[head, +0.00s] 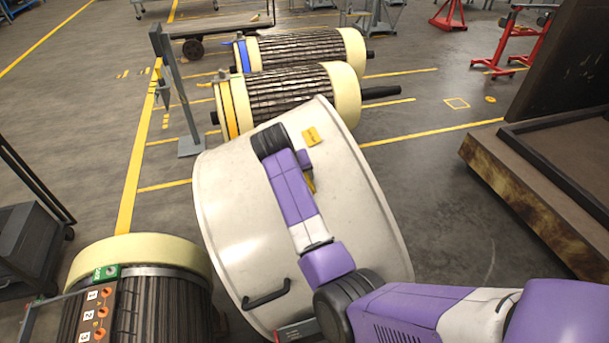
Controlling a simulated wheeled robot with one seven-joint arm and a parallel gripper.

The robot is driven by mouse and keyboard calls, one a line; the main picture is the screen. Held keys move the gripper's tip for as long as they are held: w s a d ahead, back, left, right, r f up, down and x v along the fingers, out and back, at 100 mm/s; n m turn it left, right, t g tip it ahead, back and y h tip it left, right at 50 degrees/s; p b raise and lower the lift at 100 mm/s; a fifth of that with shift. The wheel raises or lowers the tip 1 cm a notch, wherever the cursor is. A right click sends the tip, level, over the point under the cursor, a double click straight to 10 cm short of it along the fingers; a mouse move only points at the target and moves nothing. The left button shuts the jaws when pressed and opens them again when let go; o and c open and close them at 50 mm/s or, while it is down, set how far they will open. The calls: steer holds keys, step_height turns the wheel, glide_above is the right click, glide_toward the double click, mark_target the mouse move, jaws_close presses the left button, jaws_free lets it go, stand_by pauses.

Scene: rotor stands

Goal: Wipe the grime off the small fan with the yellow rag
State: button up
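The hand end of my gripper (305,160) shows only as a small purple part beside my forearm, over a large cream round cover (240,225). Its fingers are hidden behind my arm, so I cannot see whether they are open or shut. A small yellow patch (311,136) lies against the cover just above the hand; I cannot tell whether it is the rag or a label. A yellow sliver (309,182) shows just below the hand, partly behind my arm. I cannot make out a small fan or any grime.
Two rotors with cream end rings (310,45) (295,92) lie behind the cover. Another rotor (150,255) with a numbered panel (92,310) stands at lower left. A grey post (175,90) stands left of the rotors. A dark, rusty-edged platform (530,205) is at right. Open floor lies between.

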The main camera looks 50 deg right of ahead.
steer(key=shift+w+a+f+b, duration=0.25)
steer(key=shift+w+a+f, duration=0.15)
steer(key=shift+w+a, duration=0.25)
steer(key=shift+w+a+f+b, duration=0.2)
steer(key=shift+w+a+f, duration=0.2)
steer(key=shift+a, duration=0.45)
steer(key=shift+r, duration=0.1)
steer(key=shift+p+v, duration=0.65)
steer(key=shift+v, duration=2.35)
steer(key=shift+r, duration=0.1)
steer(key=shift+v, duration=1.4)
steer(key=shift+w, duration=0.15)
